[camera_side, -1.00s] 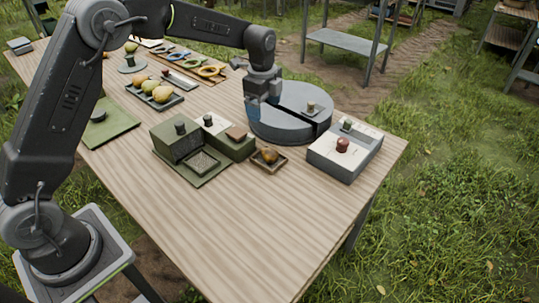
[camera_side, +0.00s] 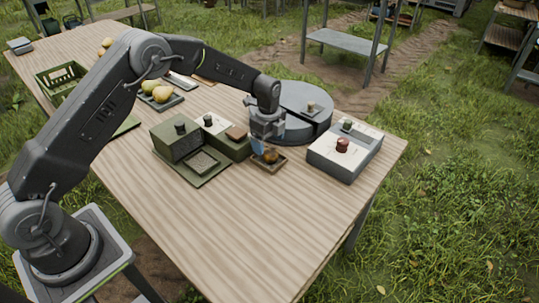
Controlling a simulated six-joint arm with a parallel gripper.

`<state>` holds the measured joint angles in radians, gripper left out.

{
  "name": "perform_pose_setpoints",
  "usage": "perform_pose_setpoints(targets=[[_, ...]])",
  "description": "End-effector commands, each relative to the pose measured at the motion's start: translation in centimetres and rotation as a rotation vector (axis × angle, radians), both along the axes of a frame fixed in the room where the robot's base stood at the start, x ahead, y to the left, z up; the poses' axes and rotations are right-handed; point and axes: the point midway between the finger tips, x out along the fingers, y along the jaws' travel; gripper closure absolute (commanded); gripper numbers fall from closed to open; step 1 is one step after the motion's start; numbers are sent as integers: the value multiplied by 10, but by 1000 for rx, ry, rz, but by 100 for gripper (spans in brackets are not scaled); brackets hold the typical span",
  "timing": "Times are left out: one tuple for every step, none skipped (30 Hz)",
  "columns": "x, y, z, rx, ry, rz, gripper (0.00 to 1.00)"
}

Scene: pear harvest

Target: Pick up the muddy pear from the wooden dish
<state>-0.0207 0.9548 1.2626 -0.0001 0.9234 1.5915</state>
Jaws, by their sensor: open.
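The muddy pear (camera_side: 271,156) is small and brown and lies in the square wooden dish (camera_side: 280,168) near the middle of the table. My gripper (camera_side: 265,146) points down just above the pear, at its upper left. Its fingers are apart and nothing shows between them. The fingertips are small in this view, and I cannot tell whether they touch the pear.
A green box device (camera_side: 180,140) stands close left of the dish. A grey box with a red knob (camera_side: 345,155) stands to the right. A round grey unit (camera_side: 305,100) is behind my gripper. A tray of pears (camera_side: 165,101) lies farther left. The front table is clear.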

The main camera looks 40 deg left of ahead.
Motion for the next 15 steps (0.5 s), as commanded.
perform_pose_setpoints(targets=[[-1, 0, -7, 0, 4, 0, 16], [-1, -1, -11, 0, 4, 0, 16], [-1, -1, -18, 0, 4, 0, 16], [-2, -1, -22, 0, 5, 0, 16], [-2, -1, -27, 0, 5, 0, 16], [-2, -1, -33, 0, 4, 0, 16], [-2, -1, -37, 0, 3, 0, 16], [-2, -1, -40, 0, 3, 0, 16], [-2, -1, -43, 0, 3, 0, 16], [-1, -1, -45, 0, 2, 0, 16], [-1, -1, -45, 0, 1, 0, 16], [-1, -1, -45, 0, 0, 0, 16], [-1, -1, -45, 0, 0, 0, 16], [-1, -1, -45, 0, 0, 0, 16], [-1, -1, -45, 0, 0, 0, 16]])
